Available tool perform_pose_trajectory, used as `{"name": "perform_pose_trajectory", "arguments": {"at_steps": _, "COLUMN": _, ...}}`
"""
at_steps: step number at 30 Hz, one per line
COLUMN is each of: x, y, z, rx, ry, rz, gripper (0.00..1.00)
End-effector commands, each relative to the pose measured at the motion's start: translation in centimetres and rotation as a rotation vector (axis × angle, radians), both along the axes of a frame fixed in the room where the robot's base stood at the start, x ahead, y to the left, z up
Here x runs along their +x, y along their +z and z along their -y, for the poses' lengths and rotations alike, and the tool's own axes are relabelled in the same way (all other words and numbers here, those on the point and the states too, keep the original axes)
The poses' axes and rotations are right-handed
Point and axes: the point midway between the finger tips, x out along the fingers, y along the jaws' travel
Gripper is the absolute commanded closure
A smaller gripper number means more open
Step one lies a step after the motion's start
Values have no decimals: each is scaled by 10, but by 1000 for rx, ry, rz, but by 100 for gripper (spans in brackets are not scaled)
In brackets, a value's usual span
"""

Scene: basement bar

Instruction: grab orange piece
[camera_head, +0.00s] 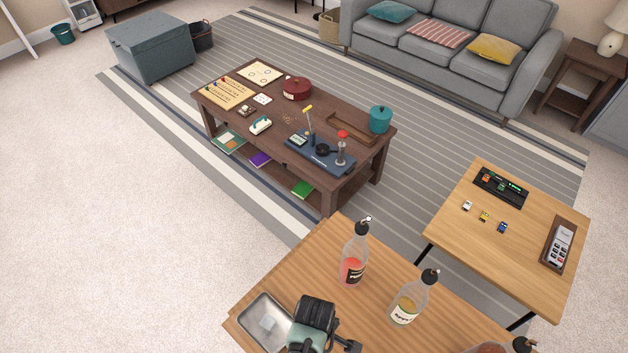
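I cannot make out for certain an orange piece. A tiny orange-red item (487,177) shows in a black tray (513,202) at the back of the light wooden table on the right, but it is too small to identify. A dark ribbed mechanical shape (316,312), which looks like the end of my arm with my gripper, is at the bottom edge over the near wooden table. Its fingertips cannot be made out, so whether it is open or shut is unclear. It is far from the black tray.
Bottles (353,262) (408,303) stand on the near table (310,262), beside a metal tray (265,310). Small toy cars (484,216) and a card terminal (558,245) are on the right table (460,240). A cluttered dark coffee table (222,121) stands behind. The carpet at left is clear.

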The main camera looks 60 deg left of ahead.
Motion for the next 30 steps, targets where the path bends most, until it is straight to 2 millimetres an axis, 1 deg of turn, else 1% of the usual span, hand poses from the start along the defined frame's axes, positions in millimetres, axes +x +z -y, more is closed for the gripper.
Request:
{"name": "perform_pose_trajectory", "arguments": {"at_steps": 2, "x": 0, "y": 0, "z": 0, "rx": 0, "ry": 0, "rz": 0, "gripper": 40}}
{"name": "perform_pose_trajectory", "arguments": {"at_steps": 3, "x": 0, "y": 0, "z": 0, "rx": 0, "ry": 0, "rz": 0, "gripper": 42}}
{"name": "perform_pose_trajectory", "arguments": {"at_steps": 5, "x": 0, "y": 0, "z": 0, "rx": 0, "ry": 0, "rz": 0, "gripper": 53}}
{"name": "perform_pose_trajectory", "arguments": {"at_steps": 6, "x": 0, "y": 0, "z": 0, "rx": 0, "ry": 0, "rz": 0, "gripper": 60}}
{"name": "perform_pose_trajectory", "arguments": {"at_steps": 11, "x": 0, "y": 0, "z": 0, "rx": 0, "ry": 0, "rz": 0, "gripper": 89}}
{"name": "perform_pose_trajectory", "arguments": {"at_steps": 12, "x": 0, "y": 0, "z": 0, "rx": 0, "ry": 0, "rz": 0, "gripper": 96}}
{"name": "perform_pose_trajectory", "arguments": {"at_steps": 13, "x": 0, "y": 0, "z": 0, "rx": 0, "ry": 0, "rz": 0, "gripper": 100}}
{"name": "perform_pose_trajectory", "arguments": {"at_steps": 25, "x": 0, "y": 1, "z": 0, "rx": 0, "ry": 0, "rz": 0, "gripper": 100}}
{"name": "perform_pose_trajectory", "arguments": {"at_steps": 30, "x": 1, "y": 10, "z": -1, "rx": 2, "ry": 0, "rz": 1, "gripper": 100}}
